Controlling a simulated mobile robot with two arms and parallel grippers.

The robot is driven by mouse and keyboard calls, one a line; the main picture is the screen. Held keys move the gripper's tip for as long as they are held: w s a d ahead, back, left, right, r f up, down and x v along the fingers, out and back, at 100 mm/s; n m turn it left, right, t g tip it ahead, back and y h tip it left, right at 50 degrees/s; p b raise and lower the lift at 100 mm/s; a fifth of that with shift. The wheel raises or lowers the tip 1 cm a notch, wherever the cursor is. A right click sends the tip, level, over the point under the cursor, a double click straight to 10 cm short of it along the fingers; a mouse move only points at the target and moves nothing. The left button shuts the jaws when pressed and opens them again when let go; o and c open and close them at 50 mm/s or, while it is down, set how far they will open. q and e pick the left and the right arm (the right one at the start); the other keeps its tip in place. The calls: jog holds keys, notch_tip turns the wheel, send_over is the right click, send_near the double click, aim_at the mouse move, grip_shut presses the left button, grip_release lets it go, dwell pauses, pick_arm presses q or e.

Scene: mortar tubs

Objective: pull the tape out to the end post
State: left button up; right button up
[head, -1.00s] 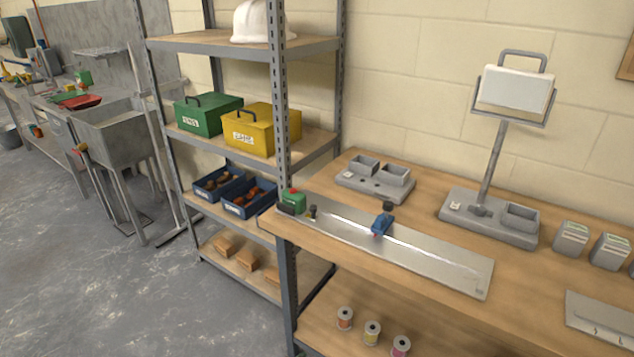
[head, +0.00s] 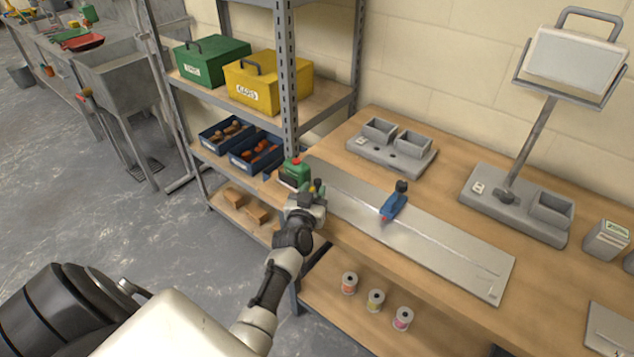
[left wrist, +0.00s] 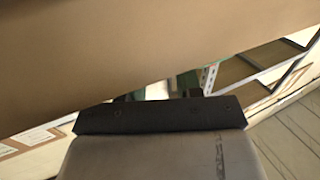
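The green tape case (head: 294,173) with a red top sits at the left end of a long grey metal plate (head: 440,246) on the workbench. A blue block with a dark knob (head: 393,206) stands partway along the plate. I cannot clearly make out an end post at the plate's right end. My left gripper (head: 316,190) is just right of and in front of the tape case, over the bench's left end. Its fingers are too small to tell open from shut, and it hides the small dark-and-yellow piece beside the case. My right gripper is out of view.
A grey two-bin stand (head: 392,146) and a scale-like stand with a white panel (head: 515,208) stand behind the plate. A metal shelf post (head: 287,75) rises close by the tape case. Spools (head: 375,301) sit on the lower shelf. The wrist view mostly shows a brown surface (left wrist: 110,55).

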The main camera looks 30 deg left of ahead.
aim_at(317, 184)
pick_arm(q)
jog(key=shift+x, duration=1.65)
grip_shut()
